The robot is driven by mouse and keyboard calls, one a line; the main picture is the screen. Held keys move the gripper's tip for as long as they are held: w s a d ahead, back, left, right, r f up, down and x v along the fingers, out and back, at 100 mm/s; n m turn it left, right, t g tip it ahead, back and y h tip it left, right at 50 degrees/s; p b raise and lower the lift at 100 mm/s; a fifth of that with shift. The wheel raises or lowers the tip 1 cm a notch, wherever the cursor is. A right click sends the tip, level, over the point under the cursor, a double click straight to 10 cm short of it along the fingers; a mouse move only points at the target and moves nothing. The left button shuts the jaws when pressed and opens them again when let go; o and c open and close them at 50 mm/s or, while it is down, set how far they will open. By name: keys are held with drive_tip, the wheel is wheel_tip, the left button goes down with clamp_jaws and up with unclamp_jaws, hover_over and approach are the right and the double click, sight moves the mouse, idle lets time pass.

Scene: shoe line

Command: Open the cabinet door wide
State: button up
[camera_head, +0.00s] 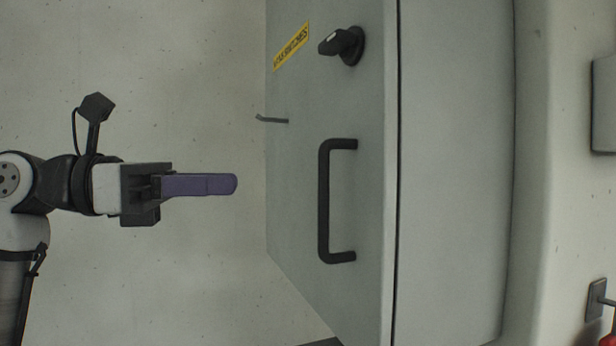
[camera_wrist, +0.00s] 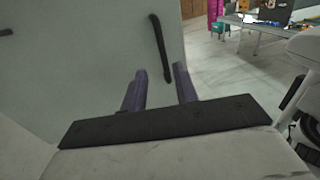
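The grey cabinet door (camera_head: 300,190) carries a black bar handle (camera_head: 324,200), a black knob latch (camera_head: 343,45) and a yellow label (camera_head: 292,46). The door looks closed, with a narrow dark gap along its right edge beside the cabinet side (camera_head: 455,180). My gripper (camera_head: 236,184), with purple fingers, points at the door from the left in the head view, apart from the handle. In the wrist view the fingers of my gripper (camera_wrist: 157,74) are spread and empty. The handle (camera_wrist: 160,50) shows beyond them, roughly in line with the gap between them.
A small grey lever (camera_head: 272,120) sticks out near the door's left edge. A grey box (camera_head: 603,105) is on the wall at the right. In the wrist view, a table (camera_wrist: 255,24) with several items stands at the upper right, beyond open floor (camera_wrist: 215,65).

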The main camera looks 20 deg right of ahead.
drive_tip(key=p, duration=0.4)
hover_over(324, 248)
drive_tip(key=shift+w+d, duration=0.2)
drive_tip(key=shift+w, duration=0.15)
clamp_jaws()
